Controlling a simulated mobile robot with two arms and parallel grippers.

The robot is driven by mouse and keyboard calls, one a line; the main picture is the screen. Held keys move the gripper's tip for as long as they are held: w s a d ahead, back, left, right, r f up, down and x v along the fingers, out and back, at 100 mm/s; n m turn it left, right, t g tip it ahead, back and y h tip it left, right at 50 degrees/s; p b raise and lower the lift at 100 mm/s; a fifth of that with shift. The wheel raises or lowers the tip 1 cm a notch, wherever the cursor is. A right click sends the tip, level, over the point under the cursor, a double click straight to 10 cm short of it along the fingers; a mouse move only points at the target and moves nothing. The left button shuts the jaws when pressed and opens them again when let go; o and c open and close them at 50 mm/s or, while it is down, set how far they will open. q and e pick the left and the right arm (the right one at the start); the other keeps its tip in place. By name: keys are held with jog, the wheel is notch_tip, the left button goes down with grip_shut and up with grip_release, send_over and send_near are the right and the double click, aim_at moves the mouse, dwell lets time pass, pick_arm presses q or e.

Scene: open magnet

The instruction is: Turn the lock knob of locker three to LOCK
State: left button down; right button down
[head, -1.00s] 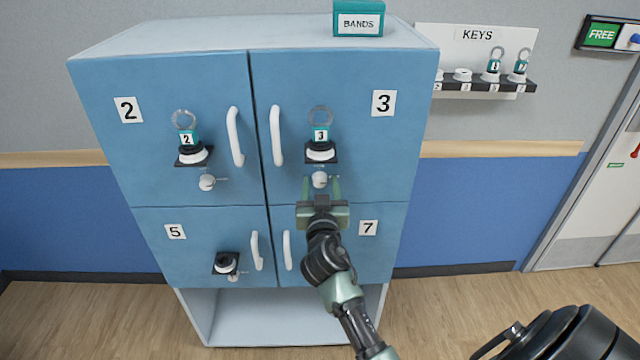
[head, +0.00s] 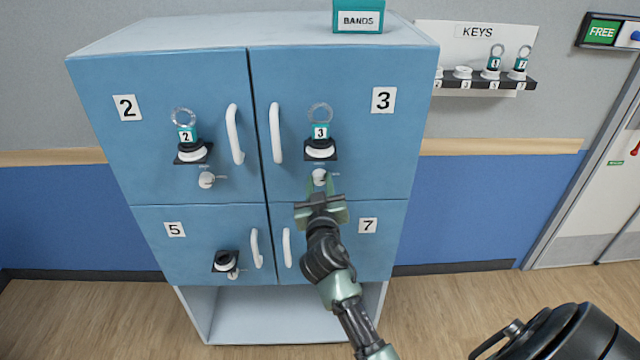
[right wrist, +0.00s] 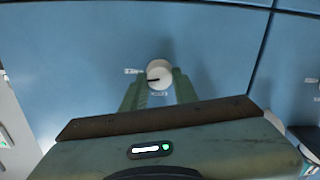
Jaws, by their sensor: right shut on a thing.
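Locker three (head: 375,150) is the upper right blue door, with a white handle and a "3" plate. Its small white round lock knob (head: 319,176) sits below the black key mount. It also shows in the right wrist view (right wrist: 159,72), with a dark pointer mark toward the picture's left. Small labels stand beside and below it there, too small to read. My right gripper (head: 320,184) is shut on the knob, a finger on each side, its hand tilted slightly. My left gripper is not in view.
A teal key tag "3" (head: 320,132) with a ring stands just above the knob. The white handle (head: 276,134) is to its left. Lockers two, five and seven adjoin. A BANDS box (head: 358,18) is on top, and a KEYS shelf (head: 487,83) hangs right.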

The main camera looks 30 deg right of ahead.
jog(key=n, duration=0.3)
jog(key=shift+n, duration=0.3)
jog(key=n, duration=0.3)
jog(key=shift+a+n+p, duration=0.1)
jog(key=shift+n+p, duration=0.2)
jog(key=shift+p, duration=0.05)
jog(key=n, duration=0.3)
jog(key=shift+n+p, duration=0.4)
jog(key=shift+f+n+p, duration=0.2)
jog(key=shift+n+p, duration=0.45)
jog(key=shift+n, duration=1.55)
jog(key=c, duration=1.1)
grip_release()
jog(key=shift+a, duration=0.1)
